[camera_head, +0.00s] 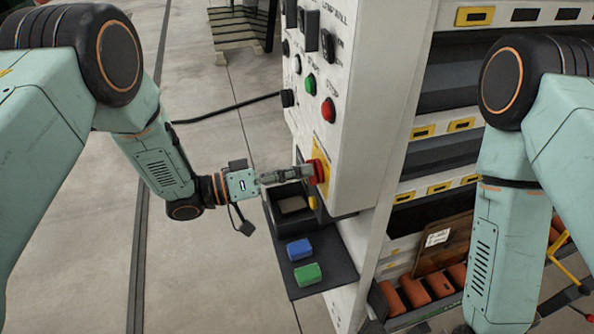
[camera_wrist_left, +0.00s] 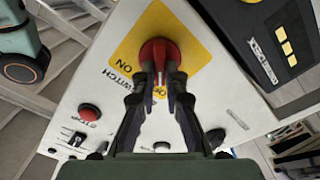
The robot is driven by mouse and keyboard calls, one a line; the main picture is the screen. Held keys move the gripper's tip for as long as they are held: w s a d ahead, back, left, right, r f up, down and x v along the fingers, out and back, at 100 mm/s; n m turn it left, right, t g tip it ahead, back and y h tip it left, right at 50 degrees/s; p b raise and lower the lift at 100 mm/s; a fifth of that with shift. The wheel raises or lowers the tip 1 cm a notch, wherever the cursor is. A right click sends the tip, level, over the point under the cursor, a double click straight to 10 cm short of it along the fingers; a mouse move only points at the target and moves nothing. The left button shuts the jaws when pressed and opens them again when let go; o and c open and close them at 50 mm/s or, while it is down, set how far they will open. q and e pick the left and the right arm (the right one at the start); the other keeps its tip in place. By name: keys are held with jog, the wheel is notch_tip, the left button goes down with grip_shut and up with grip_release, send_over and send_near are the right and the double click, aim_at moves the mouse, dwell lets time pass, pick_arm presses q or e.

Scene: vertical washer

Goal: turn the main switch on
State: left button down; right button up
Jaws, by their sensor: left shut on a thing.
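The main switch is a red knob (camera_head: 320,170) on a yellow plate (camera_head: 322,152), low on the white control panel in the head view. In the left wrist view the red knob (camera_wrist_left: 158,48) sits on its yellow plate (camera_wrist_left: 130,48), with the words "ON" and "SWITCH" partly readable. My left gripper (camera_head: 308,173) reaches the knob from the left. In the wrist view its fingers (camera_wrist_left: 158,84) are shut on the knob's grip, one on each side. The lower part of the plate is hidden by the fingers. My right gripper is outside the view; only its arm shows.
Red (camera_head: 328,110) and green (camera_head: 311,84) buttons and black selectors sit higher on the panel. Below the switch, a dark shelf holds a blue block (camera_head: 299,249) and a green block (camera_head: 307,274). Racks stand to the right. The floor at left is mostly open.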

pick_arm(q)
jog(key=shift+m, duration=0.3)
jog(key=m+b, duration=0.2)
jog(key=m, duration=0.3)
jog(key=m+b, duration=0.3)
jog(key=m, duration=0.3)
jog(key=m+b, duration=0.3)
jog(key=m, duration=0.2)
jog(key=shift+s+d+f+m, duration=0.15)
jog(key=shift+s+m, duration=0.25)
jog(key=shift+m, duration=0.3)
jog(key=c, duration=1.4)
grip_release()
jog(key=shift+d, duration=0.1)
jog(key=shift+a, duration=0.2)
